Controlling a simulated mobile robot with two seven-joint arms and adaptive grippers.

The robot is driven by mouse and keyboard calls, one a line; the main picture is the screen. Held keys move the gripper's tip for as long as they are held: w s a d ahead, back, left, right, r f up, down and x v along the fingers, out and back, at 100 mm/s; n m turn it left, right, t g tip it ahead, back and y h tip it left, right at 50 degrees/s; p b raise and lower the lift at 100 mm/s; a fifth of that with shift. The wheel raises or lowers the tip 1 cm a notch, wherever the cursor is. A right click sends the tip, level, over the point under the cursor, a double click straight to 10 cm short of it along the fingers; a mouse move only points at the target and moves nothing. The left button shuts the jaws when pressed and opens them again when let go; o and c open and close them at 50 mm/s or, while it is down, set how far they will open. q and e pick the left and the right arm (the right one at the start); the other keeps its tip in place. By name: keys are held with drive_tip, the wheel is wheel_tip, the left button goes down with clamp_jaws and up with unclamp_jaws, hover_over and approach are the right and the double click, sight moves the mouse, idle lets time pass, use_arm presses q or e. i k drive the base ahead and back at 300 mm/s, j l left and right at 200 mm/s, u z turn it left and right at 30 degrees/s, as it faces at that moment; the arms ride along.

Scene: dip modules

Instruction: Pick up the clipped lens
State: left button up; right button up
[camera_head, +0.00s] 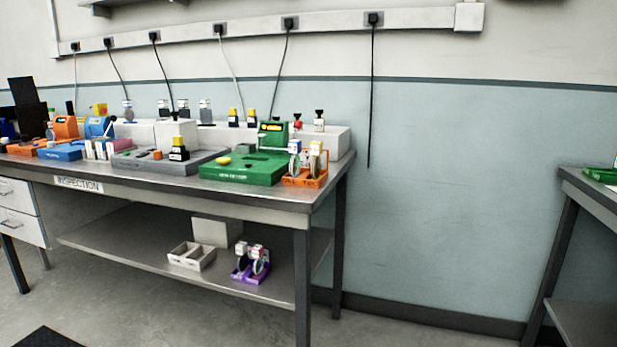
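Round lens-like discs with white clips or handles (315,158) stand in a small orange holder (304,180) at the right end of the inspection bench. Similar discs with pale clips (257,260) stand in a purple holder (251,274) on the lower shelf. I cannot tell which of these is the clipped lens; they are too small to read. Neither of my grippers is in view.
The bench (270,197) carries a green station (245,168), a grey station (165,160) and blue and orange stations at the left. A divided white tray (191,256) and pale box (217,231) share the lower shelf. Another table (590,191) stands right, with open floor between.

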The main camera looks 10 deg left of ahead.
sight(315, 148)
drive_tip(key=k+u, duration=0.25)
drive_tip(key=k, duration=0.2)
drive_tip(key=k+j+u, duration=0.25)
drive_tip(key=k, duration=0.2)
drive_tip(key=u, duration=1.9)
drive_tip(key=l+u, duration=0.25)
drive_tip(key=l, duration=0.2)
drive_tip(key=l+u, duration=0.25)
drive_tip(key=l, duration=0.25)
drive_tip(key=k+l, duration=0.1)
drive_tip(key=l, duration=1.75)
drive_tip(key=k+l, duration=0.15)
drive_tip(key=l, duration=1.75)
drive_tip(key=k+l, duration=0.15)
drive_tip(key=l, duration=0.75)
